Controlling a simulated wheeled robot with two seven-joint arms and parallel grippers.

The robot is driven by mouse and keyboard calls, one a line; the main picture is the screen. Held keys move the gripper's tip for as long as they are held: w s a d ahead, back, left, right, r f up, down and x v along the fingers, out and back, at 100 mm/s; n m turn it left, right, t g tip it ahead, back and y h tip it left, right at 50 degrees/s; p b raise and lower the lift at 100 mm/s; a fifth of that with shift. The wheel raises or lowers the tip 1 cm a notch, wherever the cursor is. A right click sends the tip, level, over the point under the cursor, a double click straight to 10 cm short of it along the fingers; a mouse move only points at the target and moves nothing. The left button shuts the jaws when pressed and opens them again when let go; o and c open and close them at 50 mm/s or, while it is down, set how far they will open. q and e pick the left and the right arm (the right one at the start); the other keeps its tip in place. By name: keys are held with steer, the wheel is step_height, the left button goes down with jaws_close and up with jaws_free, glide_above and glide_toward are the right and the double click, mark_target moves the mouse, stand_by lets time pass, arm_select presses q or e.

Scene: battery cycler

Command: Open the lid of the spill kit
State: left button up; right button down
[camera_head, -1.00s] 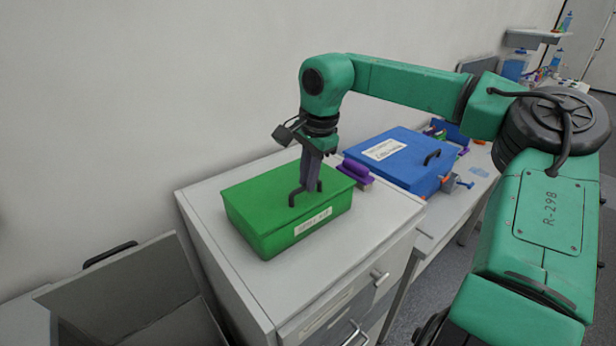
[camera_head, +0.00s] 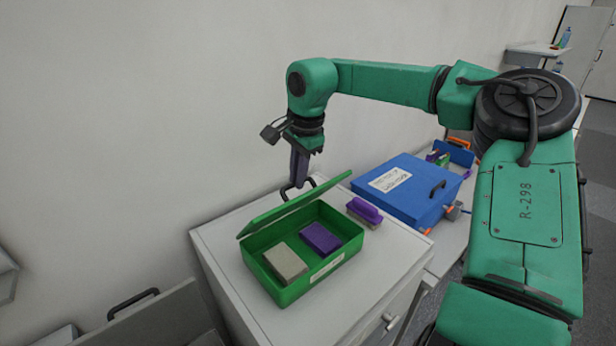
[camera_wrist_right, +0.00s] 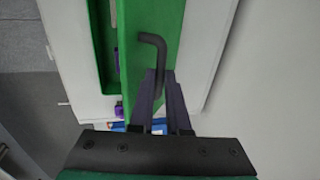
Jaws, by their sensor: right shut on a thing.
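The spill kit is a green box (camera_head: 297,290) on the white cabinet. Its green lid (camera_head: 290,206) is raised along the wall side and tilted, so the inside shows. A grey block (camera_head: 286,261) and a purple block (camera_head: 320,238) lie inside. My right gripper (camera_head: 299,184) is at the lid's black handle (camera_head: 312,183), shut on it. In the right wrist view the handle (camera_wrist_right: 153,42) runs between the fingers (camera_wrist_right: 160,85), with the green lid (camera_wrist_right: 150,15) behind it. My left gripper is not in view.
A purple-handled brush (camera_head: 364,211) lies right of the box. A blue case (camera_head: 398,195) with a black handle stands farther right. The white cabinet top (camera_head: 392,253) is clear in front of the brush. A grey open-topped container (camera_head: 160,318) is at lower left.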

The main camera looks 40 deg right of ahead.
steer(key=w+p, duration=0.2)
steer(key=w, duration=0.9)
steer(key=shift+f+p, duration=0.15)
steer(key=shift+p, duration=0.25)
steer(key=c, duration=1.1)
jaws_free()
steer(key=shift+d, duration=0.1)
steer(key=shift+o, duration=1.1)
steer(key=shift+w+d, duration=0.1)
steer(key=shift+w, duration=0.1)
